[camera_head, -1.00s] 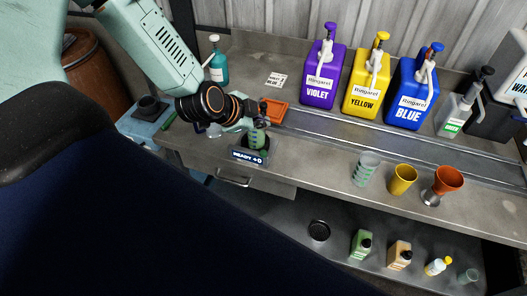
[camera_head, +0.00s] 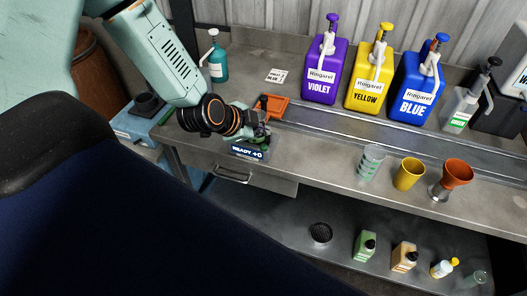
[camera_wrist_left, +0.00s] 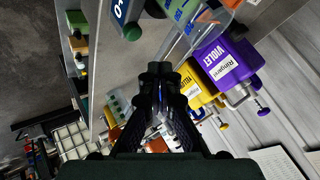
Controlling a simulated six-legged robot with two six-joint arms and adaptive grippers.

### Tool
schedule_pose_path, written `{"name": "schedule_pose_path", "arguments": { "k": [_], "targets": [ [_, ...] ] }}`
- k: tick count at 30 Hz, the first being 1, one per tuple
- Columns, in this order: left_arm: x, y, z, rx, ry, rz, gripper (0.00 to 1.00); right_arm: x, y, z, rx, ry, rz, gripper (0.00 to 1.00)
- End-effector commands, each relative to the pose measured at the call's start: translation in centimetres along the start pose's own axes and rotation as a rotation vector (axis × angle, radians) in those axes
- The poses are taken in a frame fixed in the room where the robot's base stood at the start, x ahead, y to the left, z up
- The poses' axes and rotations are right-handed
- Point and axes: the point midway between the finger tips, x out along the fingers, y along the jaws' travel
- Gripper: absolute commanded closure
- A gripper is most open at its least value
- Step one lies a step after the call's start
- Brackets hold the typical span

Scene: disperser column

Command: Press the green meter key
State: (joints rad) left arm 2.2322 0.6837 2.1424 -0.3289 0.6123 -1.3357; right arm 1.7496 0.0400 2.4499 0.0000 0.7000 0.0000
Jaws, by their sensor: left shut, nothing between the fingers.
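The meter's display (camera_head: 246,152), a dark panel reading "READY" with a number, faces the front edge of the bench in the head view. Its edge also shows at the top of the left wrist view (camera_wrist_left: 121,10). My left gripper (camera_head: 264,134) is just above and behind the display and hides much of what stands there. In the left wrist view its dark fingers (camera_wrist_left: 160,70) are shut and empty, beside a clear beaker (camera_wrist_left: 199,22). A bit of green shows by the gripper in the head view, but I cannot tell the green key apart from it.
An orange tray (camera_head: 272,107) lies behind the gripper. Violet (camera_head: 320,72), yellow (camera_head: 368,83) and blue (camera_head: 413,92) pump jugs stand at the back. A clear cup (camera_head: 370,163), a yellow cup (camera_head: 408,175) and an orange funnel (camera_head: 456,175) stand to the right.

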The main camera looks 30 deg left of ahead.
Motion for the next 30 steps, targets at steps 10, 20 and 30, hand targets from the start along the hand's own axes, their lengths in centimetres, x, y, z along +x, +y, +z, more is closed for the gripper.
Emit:
{"name": "schedule_pose_path", "arguments": {
  "k": [10, 20, 30],
  "targets": [
    [2.0, 1.4, 1.4, 0.000, 0.000, 0.001, 1.00, 2.2, 0.0, 0.0, 0.000, 0.000, 0.000, 0.59],
    [1.9, 1.4, 1.4, 0.000, 0.000, 0.000, 1.00, 2.0, 0.0, 0.0, 0.000, 0.000, 0.000, 0.59],
    [1.9, 1.4, 1.4, 0.001, 0.000, 0.000, 1.00, 2.0, 0.0, 0.0, 0.000, 0.001, 0.000, 0.59]
  ]
}}
